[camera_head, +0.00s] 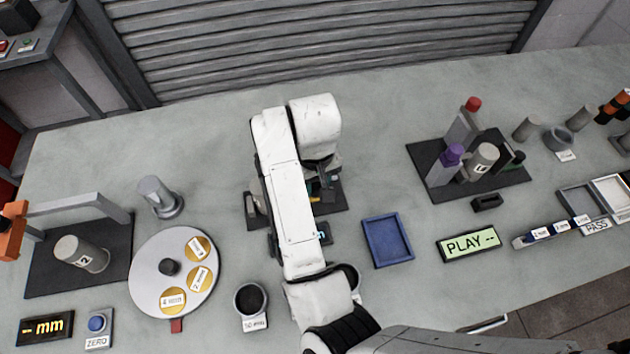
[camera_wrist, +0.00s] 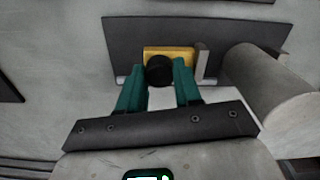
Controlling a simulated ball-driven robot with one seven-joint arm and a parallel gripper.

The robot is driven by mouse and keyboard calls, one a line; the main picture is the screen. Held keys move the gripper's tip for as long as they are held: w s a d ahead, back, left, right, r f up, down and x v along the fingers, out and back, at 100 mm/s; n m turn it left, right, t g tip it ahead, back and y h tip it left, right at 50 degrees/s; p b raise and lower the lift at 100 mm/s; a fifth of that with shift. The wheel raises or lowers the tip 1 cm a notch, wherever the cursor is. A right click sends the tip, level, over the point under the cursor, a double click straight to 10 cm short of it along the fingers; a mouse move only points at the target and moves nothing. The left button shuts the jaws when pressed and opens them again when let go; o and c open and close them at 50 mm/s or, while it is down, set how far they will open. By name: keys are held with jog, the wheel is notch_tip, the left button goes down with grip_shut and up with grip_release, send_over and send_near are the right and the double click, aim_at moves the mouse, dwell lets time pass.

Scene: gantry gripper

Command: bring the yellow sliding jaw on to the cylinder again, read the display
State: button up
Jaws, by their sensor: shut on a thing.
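In the wrist view, the yellow sliding jaw (camera_wrist: 181,53) lies on a dark plate (camera_wrist: 124,42) with a black round knob (camera_wrist: 160,71) on its near side. The two green fingers of my gripper (camera_wrist: 160,85) are shut on this knob. I cannot tell whether the jaw touches the cylinder. The display (camera_head: 46,327) at front left shows "-- mm".
A blue tray (camera_head: 370,231) lies right of my arm. A turntable (camera_head: 148,263), a zero button (camera_head: 97,323) and a dark cup (camera_head: 250,299) lie left. Another fixture (camera_head: 425,160) stands at back right.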

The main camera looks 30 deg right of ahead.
grip_shut()
jog(key=shift+a, duration=0.1)
jog(key=a, duration=0.1)
jog(key=w+a, duration=0.1)
jog(key=a, duration=0.1)
jog(key=shift+w+a, duration=0.1)
jog(key=shift+a, duration=0.1)
jog(key=o, duration=0.9)
grip_release()
jog(key=shift+r, duration=0.1)
notch_tip(320, 180, up, 11)
jog(key=p, duration=0.3)
jog(key=shift+p, duration=0.4)
jog(key=shift+f, duration=0.25)
